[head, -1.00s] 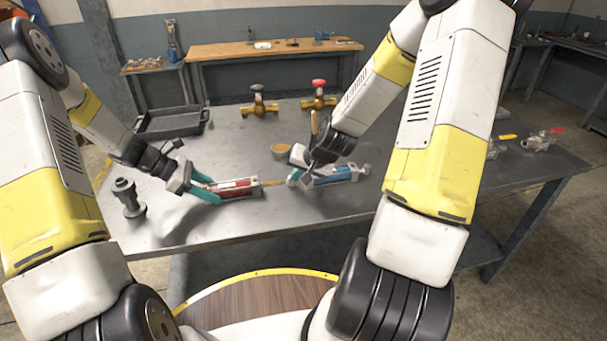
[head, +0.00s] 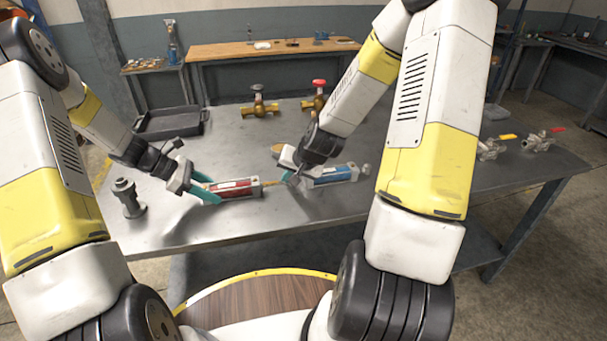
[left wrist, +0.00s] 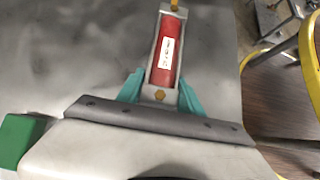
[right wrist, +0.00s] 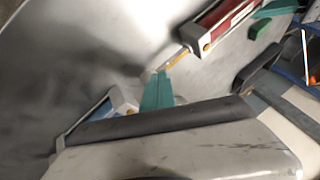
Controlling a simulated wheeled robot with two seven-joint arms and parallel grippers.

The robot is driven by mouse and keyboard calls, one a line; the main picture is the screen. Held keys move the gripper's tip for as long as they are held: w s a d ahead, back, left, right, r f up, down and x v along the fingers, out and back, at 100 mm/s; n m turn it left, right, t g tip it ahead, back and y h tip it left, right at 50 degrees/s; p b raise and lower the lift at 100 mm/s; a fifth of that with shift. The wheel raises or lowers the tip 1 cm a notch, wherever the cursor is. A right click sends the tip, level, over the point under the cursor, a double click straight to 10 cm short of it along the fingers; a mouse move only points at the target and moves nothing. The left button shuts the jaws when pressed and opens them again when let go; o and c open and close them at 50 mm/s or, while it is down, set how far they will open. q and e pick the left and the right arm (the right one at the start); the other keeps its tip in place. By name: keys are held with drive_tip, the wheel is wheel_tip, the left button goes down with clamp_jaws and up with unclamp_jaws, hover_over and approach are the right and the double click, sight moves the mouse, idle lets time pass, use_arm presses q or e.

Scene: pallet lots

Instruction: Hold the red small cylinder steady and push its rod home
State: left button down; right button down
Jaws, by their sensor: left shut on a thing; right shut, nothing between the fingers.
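The red small cylinder (head: 236,188) lies on the grey metal table, its brass rod (head: 271,183) sticking out to the right. My left gripper (head: 208,192) is shut on its left end; the left wrist view shows the teal fingers (left wrist: 160,92) on both sides of the red cylinder (left wrist: 167,55). My right gripper (head: 289,178) is shut and empty, its fingertips at the rod's outer end. In the right wrist view the shut fingers (right wrist: 158,92) are at the tip of the rod (right wrist: 176,60); whether they touch is hard to tell.
A blue cylinder (head: 328,175) lies just right of my right gripper. Two brass valves (head: 259,108) stand behind, a black tray (head: 172,123) lies back left, and a dark grey fitting (head: 128,197) stands at the left. Steel valves (head: 538,141) sit far right. The table's front is clear.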

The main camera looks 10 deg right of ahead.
idle(0.5)
drive_tip(key=s+d+r, duration=0.5)
drive_tip(key=d+r, duration=0.1)
drive_tip(key=r, duration=0.1)
drive_tip(key=shift+d+x, duration=0.2)
drive_tip(key=shift+x, duration=4.8)
drive_tip(key=shift+s+a+f, duration=0.1)
drive_tip(key=shift+s, duration=0.05)
drive_tip(key=a, duration=0.5)
drive_tip(key=shift+a, duration=0.4)
use_arm(q)
drive_tip(key=shift+d, duration=0.1)
use_arm(e)
drive_tip(key=shift+a, duration=0.15)
use_arm(q)
drive_tip(key=shift+d, duration=0.1)
use_arm(e)
drive_tip(key=shift+a, duration=0.1)
